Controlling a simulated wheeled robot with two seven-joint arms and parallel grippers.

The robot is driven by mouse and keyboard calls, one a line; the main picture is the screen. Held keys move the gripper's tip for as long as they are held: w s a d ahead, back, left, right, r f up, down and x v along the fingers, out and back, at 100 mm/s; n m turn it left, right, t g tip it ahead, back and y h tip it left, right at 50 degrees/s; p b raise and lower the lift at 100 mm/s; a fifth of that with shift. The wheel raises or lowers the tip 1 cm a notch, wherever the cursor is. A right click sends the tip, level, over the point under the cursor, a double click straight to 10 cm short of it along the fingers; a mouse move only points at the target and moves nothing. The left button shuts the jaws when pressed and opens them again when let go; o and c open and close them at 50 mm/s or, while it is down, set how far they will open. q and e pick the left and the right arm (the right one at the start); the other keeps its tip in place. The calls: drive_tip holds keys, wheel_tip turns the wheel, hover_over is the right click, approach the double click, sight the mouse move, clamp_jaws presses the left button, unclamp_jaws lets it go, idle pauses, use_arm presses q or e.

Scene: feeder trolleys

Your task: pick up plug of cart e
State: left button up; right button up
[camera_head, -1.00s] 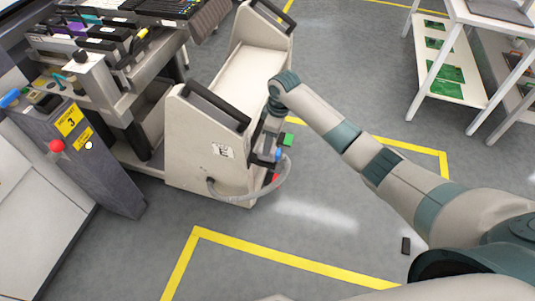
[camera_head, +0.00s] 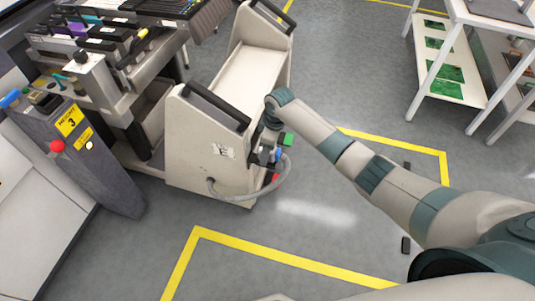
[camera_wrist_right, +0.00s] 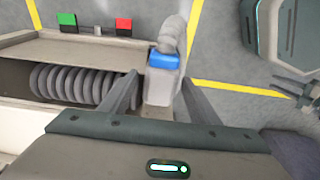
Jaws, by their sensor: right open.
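Cart e (camera_head: 205,155) is a beige trolley marked E, with a grey hose (camera_head: 240,197) looping from its lower end. The plug is a grey body with a blue band (camera_head: 278,155) at the cart's right side. In the right wrist view the plug (camera_wrist_right: 162,86) stands between the two fingers, with its grey hose leaving at the top. My right gripper (camera_wrist_right: 160,80) is open around the plug, with a finger on each side.
Green (camera_wrist_right: 67,20) and red (camera_wrist_right: 123,23) blocks sit on the cart's edge beside the plug. Grey coils (camera_wrist_right: 75,83) lie in an opening left of the fingers. A feeder machine (camera_head: 75,150) stands left, white shelves (camera_head: 440,70) right.

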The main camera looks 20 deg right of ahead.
drive_tip(key=shift+c, duration=0.3)
clamp_jaws()
drive_tip(key=shift+r, duration=0.1)
drive_tip(key=shift+r, duration=0.75)
wheel_tip(320, 180, up, 3)
drive_tip(key=shift+w+f, duration=0.1)
drive_tip(key=shift+f, duration=0.05)
use_arm(q)
drive_tip(key=shift+s+a+f, duration=0.15)
drive_tip(key=shift+s+a, duration=0.1)
drive_tip(key=shift+a, duration=0.1)
use_arm(e)
drive_tip(key=s+d+r, duration=0.5)
drive_tip(key=d+r, duration=0.1)
drive_tip(key=d, duration=0.4)
drive_tip(key=shift+d+r, duration=0.25)
drive_tip(key=shift+r, duration=0.1)
